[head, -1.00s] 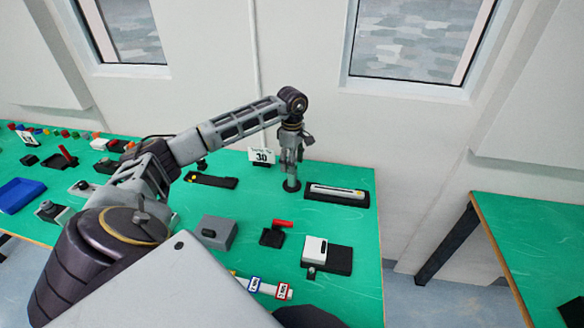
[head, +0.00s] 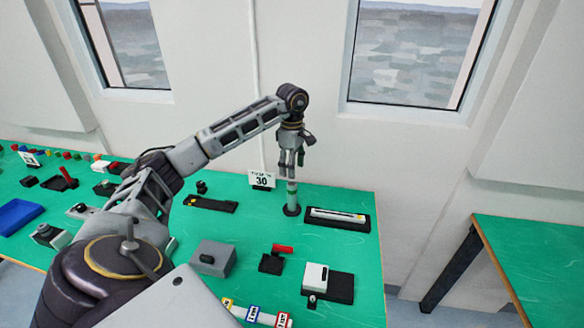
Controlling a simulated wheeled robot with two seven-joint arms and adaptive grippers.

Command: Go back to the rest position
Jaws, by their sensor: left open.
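My left arm reaches in from the lower left, raised over the table. My right gripper is not in view.
A blue tray (head: 17,216) lies far left. Another green table (head: 535,255) stands right, past a gap.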

